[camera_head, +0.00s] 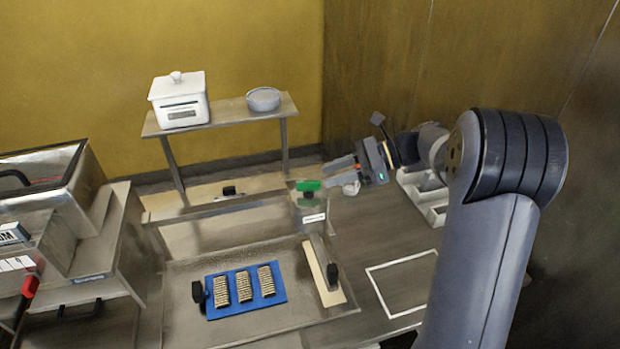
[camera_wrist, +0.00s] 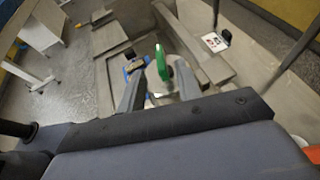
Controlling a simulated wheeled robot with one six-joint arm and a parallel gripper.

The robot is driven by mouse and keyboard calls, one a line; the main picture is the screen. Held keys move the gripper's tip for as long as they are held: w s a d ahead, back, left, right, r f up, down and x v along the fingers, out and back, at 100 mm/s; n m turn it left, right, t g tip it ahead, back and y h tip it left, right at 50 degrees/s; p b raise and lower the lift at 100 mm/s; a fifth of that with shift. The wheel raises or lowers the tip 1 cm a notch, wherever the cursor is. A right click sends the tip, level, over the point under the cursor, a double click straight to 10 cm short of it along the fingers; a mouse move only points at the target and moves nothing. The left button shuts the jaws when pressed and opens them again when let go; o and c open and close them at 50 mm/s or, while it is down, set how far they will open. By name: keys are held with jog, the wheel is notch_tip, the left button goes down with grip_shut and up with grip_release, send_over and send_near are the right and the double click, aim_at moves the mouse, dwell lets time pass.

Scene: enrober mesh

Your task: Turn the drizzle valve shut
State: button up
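The drizzle valve has a green handle (camera_head: 308,185) and sits at the right back corner of the metal enrober tray. My gripper (camera_head: 325,174) comes from the right, its two fingers apart and pointing left at the handle. In the wrist view the green handle (camera_wrist: 162,60) shows between the tips of my open gripper (camera_wrist: 160,68). The fingertips look close to the handle, but I cannot tell whether they touch it. The valve's body below the handle is partly hidden.
A blue mat (camera_head: 246,308) with several ridged bars lies in the tray (camera_head: 185,325). A shelf (camera_head: 228,113) behind holds a white lidded box (camera_head: 180,105) and a grey round dish (camera_head: 263,98). A white-outlined counter area (camera_head: 405,285) at the right is empty.

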aim_at(312, 181)
jog(key=p+x, duration=0.1)
jog(key=x, duration=0.5)
jog(key=shift+a+f, duration=0.15)
jog(key=shift+a, duration=0.1)
grip_shut()
